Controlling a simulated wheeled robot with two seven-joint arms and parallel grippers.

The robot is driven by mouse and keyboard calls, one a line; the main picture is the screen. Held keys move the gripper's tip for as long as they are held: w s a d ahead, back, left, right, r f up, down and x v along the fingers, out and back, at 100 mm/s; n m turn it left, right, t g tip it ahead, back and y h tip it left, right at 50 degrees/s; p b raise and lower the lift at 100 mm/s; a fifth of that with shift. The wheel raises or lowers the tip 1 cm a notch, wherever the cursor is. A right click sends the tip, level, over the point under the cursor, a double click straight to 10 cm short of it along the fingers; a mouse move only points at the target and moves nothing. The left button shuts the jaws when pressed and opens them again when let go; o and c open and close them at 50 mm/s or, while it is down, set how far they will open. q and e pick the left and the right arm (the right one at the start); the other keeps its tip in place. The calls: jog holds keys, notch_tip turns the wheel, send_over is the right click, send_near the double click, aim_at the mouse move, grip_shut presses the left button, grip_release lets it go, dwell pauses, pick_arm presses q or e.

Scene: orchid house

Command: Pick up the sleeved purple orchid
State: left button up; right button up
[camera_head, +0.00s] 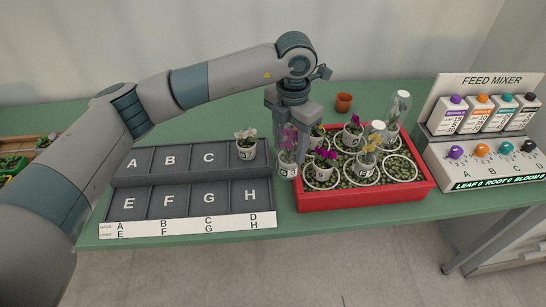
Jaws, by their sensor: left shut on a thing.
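The sleeved purple orchid (288,143) stands in a clear sleeve, its labelled pot at the bottom, by the left wall of the red tray (372,198). My left gripper (290,118) points down over it and is shut on it near the top of the sleeve. The fingertips are partly hidden by the gripper body and flowers. I cannot tell whether the pot's base is clear of the surface. My right gripper is not in view.
The red tray holds several potted orchids and clear sleeves among pebbles. The grey lettered rack (180,202) lies left, with a white orchid (245,138) in compartment D. A small terracotta pot (343,103) stands behind the tray. The feed mixer (482,150) stands right.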

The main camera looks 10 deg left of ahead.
pick_arm(q)
jog(key=shift+w+d+r, duration=0.15)
jog(key=shift+d+r, duration=0.15)
jog(key=shift+d, duration=0.2)
